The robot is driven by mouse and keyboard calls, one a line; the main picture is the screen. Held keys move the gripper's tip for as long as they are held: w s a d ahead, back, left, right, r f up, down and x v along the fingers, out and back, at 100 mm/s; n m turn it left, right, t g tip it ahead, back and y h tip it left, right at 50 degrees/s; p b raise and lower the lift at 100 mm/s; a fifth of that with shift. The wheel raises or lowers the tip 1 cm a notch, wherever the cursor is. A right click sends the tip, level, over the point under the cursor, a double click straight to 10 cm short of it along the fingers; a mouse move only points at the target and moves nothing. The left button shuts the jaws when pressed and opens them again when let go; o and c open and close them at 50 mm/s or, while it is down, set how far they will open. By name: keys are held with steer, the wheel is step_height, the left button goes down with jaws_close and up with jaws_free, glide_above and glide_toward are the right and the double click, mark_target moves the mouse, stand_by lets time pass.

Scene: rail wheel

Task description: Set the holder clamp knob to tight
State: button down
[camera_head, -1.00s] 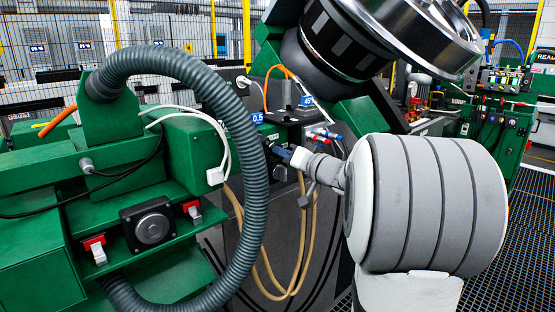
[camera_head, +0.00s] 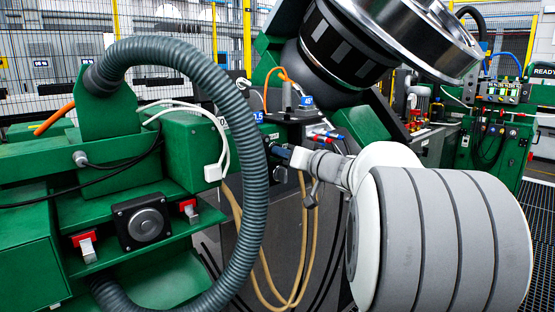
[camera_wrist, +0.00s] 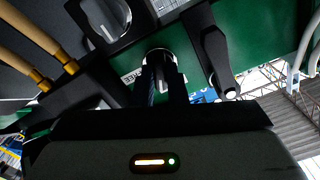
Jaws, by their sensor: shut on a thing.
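In the wrist view, a small round pale knob (camera_wrist: 158,56) sits on the dark and green panel. My gripper (camera_wrist: 164,80) has its two dark fingers shut on it from either side. The fingers hide much of the knob, so its exact setting is hard to read. A small white label beside it is partly covered and seems to end in "EE". In the head view, my gripper (camera_head: 277,151) reaches the dark side of the machine from the right, and the knob itself is hidden there.
A larger grey knob (camera_wrist: 104,14) and a black lever (camera_wrist: 217,58) flank the gripped knob. Tan hoses (camera_wrist: 38,40) run at left in the wrist view. A thick ribbed hose (camera_head: 256,180) arches left of my gripper in the head view. A large metal wheel (camera_head: 410,30) hangs above.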

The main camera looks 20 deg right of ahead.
steer(key=shift+f+b, duration=0.2)
steer(key=shift+b, duration=0.1)
steer(key=shift+f+n+b, duration=0.15)
steer(key=shift+n+b, duration=0.15)
steer(key=shift+b, duration=0.3)
steer(key=n+b, duration=0.4)
steer(key=b, duration=0.5)
stand_by(0.4)
steer(key=c, duration=1.3)
jaws_free()
steer(key=shift+r, duration=0.35)
steer(key=shift+b+v, duration=0.85)
steer(key=shift+v, duration=2.7)
